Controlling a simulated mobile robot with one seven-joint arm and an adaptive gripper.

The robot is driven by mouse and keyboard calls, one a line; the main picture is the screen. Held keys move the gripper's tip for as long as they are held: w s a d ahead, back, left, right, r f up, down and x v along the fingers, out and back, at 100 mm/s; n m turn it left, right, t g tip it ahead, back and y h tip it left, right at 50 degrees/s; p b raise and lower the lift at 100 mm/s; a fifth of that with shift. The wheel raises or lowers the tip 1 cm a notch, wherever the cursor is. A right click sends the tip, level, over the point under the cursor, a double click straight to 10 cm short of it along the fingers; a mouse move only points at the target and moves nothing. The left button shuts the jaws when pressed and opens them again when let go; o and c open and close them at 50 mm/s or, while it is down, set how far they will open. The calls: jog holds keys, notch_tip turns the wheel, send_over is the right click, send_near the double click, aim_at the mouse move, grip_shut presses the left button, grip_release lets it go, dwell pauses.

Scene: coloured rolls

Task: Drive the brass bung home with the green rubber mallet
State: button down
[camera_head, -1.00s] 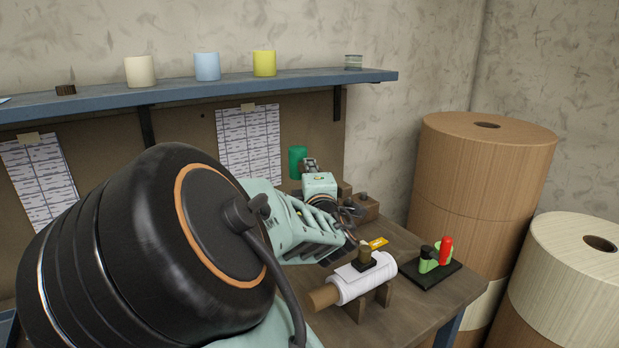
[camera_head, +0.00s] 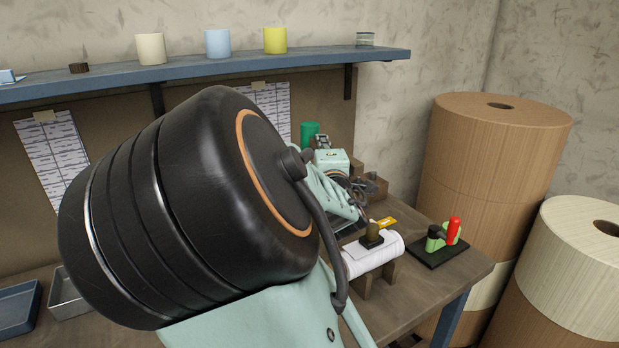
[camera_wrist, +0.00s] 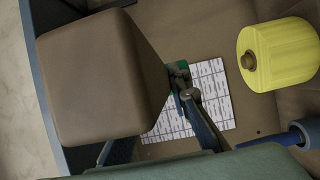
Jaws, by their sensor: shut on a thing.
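My gripper (camera_head: 322,142) is at the back of the bench, beside an upright green cylinder (camera_head: 309,131) that looks like the mallet's head. In the wrist view a finger of my gripper (camera_wrist: 187,88) shows with a small patch of green (camera_wrist: 181,68) at its tip. The grip is shut, apparently on the mallet; a large brown block close to the camera hides most of it. A small brass-coloured piece (camera_head: 372,228), which looks like the bung, stands upright on a dark square base on the white roll (camera_head: 366,256). My gripper is behind and apart from it.
A black tray (camera_head: 437,257) with red, green and black pieces lies right of the white roll. Wooden blocks (camera_head: 375,186) stand near my gripper. A blue shelf (camera_head: 200,73) runs above. Tall brown rolls (camera_head: 495,170) stand right of the bench. The brown block (camera_wrist: 95,75) crowds the wrist view.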

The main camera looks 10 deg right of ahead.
jog(key=shift+w+a+f, duration=0.25)
jog(key=shift+w+f, duration=0.15)
jog(key=shift+s+d+r, duration=0.1)
jog(key=shift+s+r, duration=0.05)
notch_tip(320, 180, up, 3)
jog(key=p, duration=0.3)
jog(key=c, duration=2.6)
grip_release()
grip_shut()
